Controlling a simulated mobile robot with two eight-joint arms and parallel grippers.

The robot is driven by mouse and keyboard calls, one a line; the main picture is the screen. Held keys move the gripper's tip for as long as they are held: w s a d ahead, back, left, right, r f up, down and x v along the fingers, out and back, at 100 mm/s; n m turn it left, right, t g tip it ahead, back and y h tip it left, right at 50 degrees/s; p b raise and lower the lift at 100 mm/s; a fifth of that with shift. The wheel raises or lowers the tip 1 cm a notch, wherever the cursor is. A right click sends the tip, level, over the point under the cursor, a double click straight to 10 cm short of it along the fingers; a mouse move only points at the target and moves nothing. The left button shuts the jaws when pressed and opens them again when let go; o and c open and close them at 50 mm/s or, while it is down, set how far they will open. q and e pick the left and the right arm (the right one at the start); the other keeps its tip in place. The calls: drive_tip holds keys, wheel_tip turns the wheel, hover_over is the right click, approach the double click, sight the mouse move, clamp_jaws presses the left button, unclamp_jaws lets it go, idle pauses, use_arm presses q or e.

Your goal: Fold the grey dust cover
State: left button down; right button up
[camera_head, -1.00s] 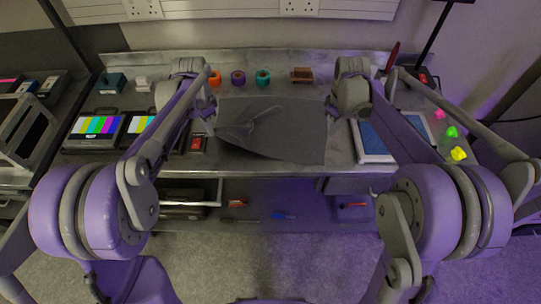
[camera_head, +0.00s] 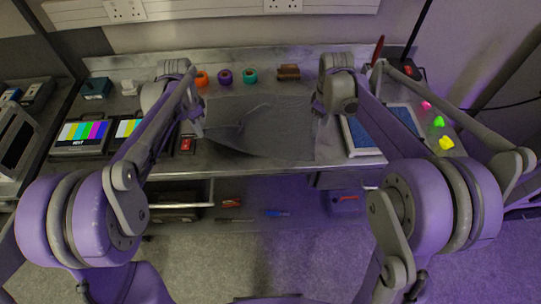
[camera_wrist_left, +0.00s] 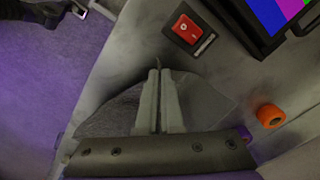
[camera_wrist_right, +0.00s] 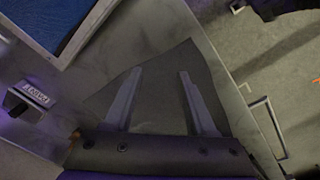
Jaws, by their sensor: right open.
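The grey dust cover (camera_head: 280,132) lies on the bench top between my grippers, with a raised, creased part near its left side. My left gripper (camera_head: 199,128) is at the cover's left edge. In the left wrist view its fingers (camera_wrist_left: 160,75) are together, with a small bit of the cover (camera_wrist_left: 205,100) poking out past the tips, so it appears pinched. My right gripper (camera_head: 318,112) is at the cover's right edge. In the right wrist view its fingers (camera_wrist_right: 160,75) are apart over a corner of the cover (camera_wrist_right: 158,95), with nothing between them.
Orange (camera_head: 201,79), purple (camera_head: 225,76) and teal (camera_head: 250,75) tape rolls and a brown block (camera_head: 289,72) stand behind the cover. A red switch (camera_head: 187,145) and colour-bar monitors (camera_head: 80,133) are left. A blue-topped tray (camera_head: 362,134) is right. A shelf with small tools lies below.

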drive_tip(key=r, duration=0.2)
hover_over(308, 158)
drive_tip(key=shift+m+g, duration=0.3)
drive_tip(key=shift+m, duration=0.1)
drive_tip(key=shift+f, duration=5.1)
clamp_jaws()
drive_tip(key=shift+r, duration=2.5)
